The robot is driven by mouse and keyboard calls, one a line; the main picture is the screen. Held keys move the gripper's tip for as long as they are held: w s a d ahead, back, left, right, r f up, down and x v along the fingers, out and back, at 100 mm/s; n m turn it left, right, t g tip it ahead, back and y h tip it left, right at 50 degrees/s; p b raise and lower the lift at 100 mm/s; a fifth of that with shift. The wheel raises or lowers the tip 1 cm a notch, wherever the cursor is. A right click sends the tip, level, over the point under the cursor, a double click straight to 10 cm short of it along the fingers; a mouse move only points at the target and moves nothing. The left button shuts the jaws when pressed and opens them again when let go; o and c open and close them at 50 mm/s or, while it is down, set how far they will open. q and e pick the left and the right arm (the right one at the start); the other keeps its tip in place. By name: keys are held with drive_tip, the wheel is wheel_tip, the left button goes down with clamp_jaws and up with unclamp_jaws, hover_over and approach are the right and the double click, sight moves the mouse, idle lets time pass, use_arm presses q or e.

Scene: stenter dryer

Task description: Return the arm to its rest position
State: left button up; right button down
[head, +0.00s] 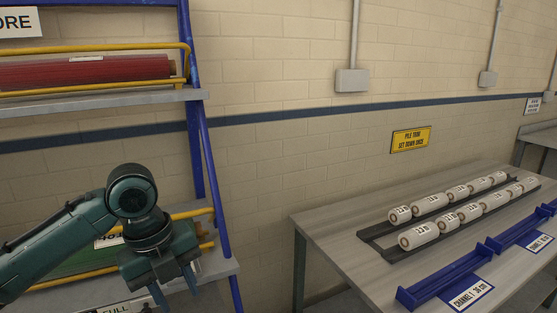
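My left arm comes in from the left edge of the head view, dark green, with the wrist bent downward. My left gripper (175,293) points down in front of the lower rack shelf. Its two fingers stand apart with nothing seen between them, and the tip of one reaches close to the bottom edge of the picture. My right arm and gripper are out of view.
A blue-framed rack (192,150) stands at left, with a red roll (80,72) above and a green roll (75,262) behind my arm. At right, a grey table (340,225) carries several white rolls (418,236) and blue channels (440,285). Open room lies between rack and table.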

use_arm(q)
drive_tip(key=s+d+f+n+t+h, duration=0.1)
drive_tip(key=d+f+n+t+h, duration=0.15)
drive_tip(key=d+f+n, duration=0.5)
drive_tip(key=d+f+n+t+h, duration=0.25)
drive_tip(key=d+f+n, duration=0.2)
drive_tip(key=f, duration=0.55)
drive_tip(key=s+a+f+n+t+y, duration=0.3)
drive_tip(key=s+a+f+n+t, duration=0.2)
drive_tip(key=s+a+f+n, duration=0.5)
drive_tip(key=s+f+n, duration=0.1)
drive_tip(key=s+n, duration=0.2)
drive_tip(key=shift+s+f+n, duration=0.25)
drive_tip(key=shift+s+n, duration=0.1)
drive_tip(key=shift+n, duration=0.05)
